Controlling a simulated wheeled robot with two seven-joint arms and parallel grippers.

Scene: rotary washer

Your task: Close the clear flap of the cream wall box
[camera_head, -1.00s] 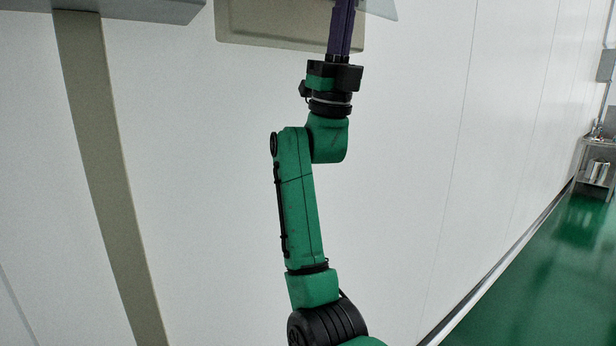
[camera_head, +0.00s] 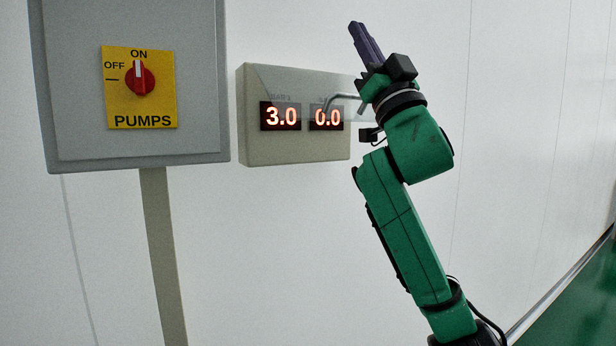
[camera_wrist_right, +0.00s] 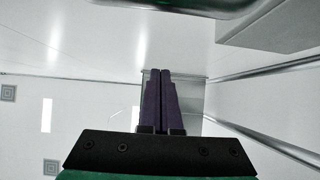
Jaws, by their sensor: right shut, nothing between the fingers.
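The cream wall box (camera_head: 295,151) is on the white wall in the middle of the head view, with red displays reading 3.0 and 0.0. Its clear flap (camera_head: 353,110) shows as a faint see-through panel over the displays and past the box's right edge. How far it stands from the face is hard to tell. A bent metal handle (camera_head: 343,97) shows near the right display. My right gripper (camera_head: 354,27) is shut and empty, its purple fingers pointing up, right of the box. The shut fingers also show in the wrist view (camera_wrist_right: 160,72). My left gripper is not in view.
A grey panel (camera_head: 75,110) with a yellow PUMPS plate (camera_head: 118,108) and red rotary switch (camera_head: 140,78) hangs left of the box. A beige post (camera_head: 160,240) runs below it. Bare wall (camera_head: 270,250) lies below the box.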

